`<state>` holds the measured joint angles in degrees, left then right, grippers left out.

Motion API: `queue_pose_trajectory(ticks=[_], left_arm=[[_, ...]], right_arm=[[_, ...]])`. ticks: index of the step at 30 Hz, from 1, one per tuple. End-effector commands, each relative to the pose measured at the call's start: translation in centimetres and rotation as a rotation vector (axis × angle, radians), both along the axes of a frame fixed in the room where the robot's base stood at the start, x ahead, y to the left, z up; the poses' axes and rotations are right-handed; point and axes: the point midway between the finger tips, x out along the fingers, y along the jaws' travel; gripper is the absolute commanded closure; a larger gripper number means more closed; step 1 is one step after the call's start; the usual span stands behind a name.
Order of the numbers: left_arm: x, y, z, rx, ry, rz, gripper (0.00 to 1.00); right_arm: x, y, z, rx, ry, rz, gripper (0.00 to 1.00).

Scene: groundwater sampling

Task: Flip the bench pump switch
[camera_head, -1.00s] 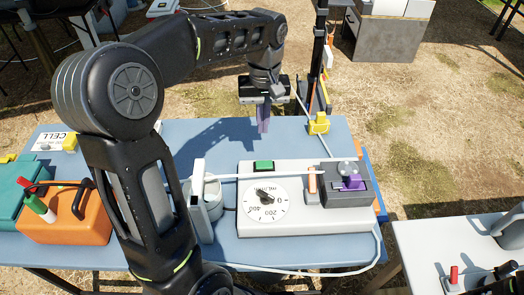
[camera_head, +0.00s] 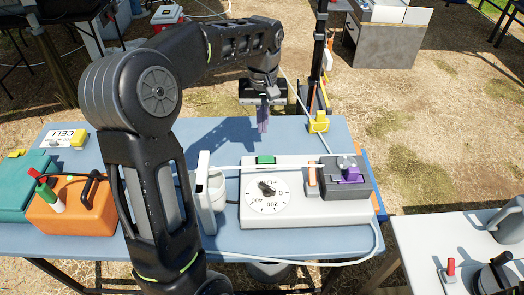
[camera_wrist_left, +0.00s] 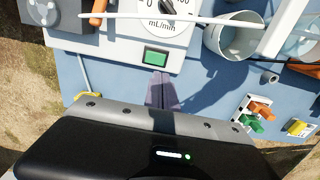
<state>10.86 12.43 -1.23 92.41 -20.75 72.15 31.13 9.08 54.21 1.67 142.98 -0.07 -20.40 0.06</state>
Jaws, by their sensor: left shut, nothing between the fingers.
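The bench pump (camera_head: 298,207) is a pale grey box with a round mL/min dial (camera_head: 266,191) on the blue table. Its green switch (camera_head: 266,160) sits at the box's far edge, and it also shows in the left wrist view (camera_wrist_left: 156,57). My left gripper (camera_head: 262,127) is shut and empty, fingers pointing down. It is just beyond the switch, apparently above the table. In the left wrist view its purplish fingertips (camera_wrist_left: 161,80) appear close to the switch; whether they touch cannot be told. My right gripper is not in view.
A dark pump head (camera_head: 346,189) with a white tube stands at the pump's right end. An orange case (camera_head: 72,214) and a teal case (camera_head: 22,190) lie at the left. A yellow clip (camera_head: 318,122) is at the far edge.

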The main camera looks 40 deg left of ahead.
Motion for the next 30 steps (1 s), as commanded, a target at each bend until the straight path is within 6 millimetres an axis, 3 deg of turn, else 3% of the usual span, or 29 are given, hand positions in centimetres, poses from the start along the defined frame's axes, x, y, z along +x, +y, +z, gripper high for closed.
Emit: queue_pose_trajectory(ticks=[9,15,21,30], left_arm=[[-0.1,0.0,-6.4,-0.001,0.004,0.000,1.00],[-0.1,0.1,-9.5,0.000,0.002,0.000,1.00],[-0.1,0.1,-10.8,-0.001,0.001,0.000,1.00],[-0.1,0.1,-10.8,0.000,0.000,0.000,1.00]], right_arm=[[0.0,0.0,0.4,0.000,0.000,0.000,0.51],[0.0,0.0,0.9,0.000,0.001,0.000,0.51],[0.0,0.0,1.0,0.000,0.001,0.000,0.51],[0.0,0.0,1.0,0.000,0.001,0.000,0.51]])
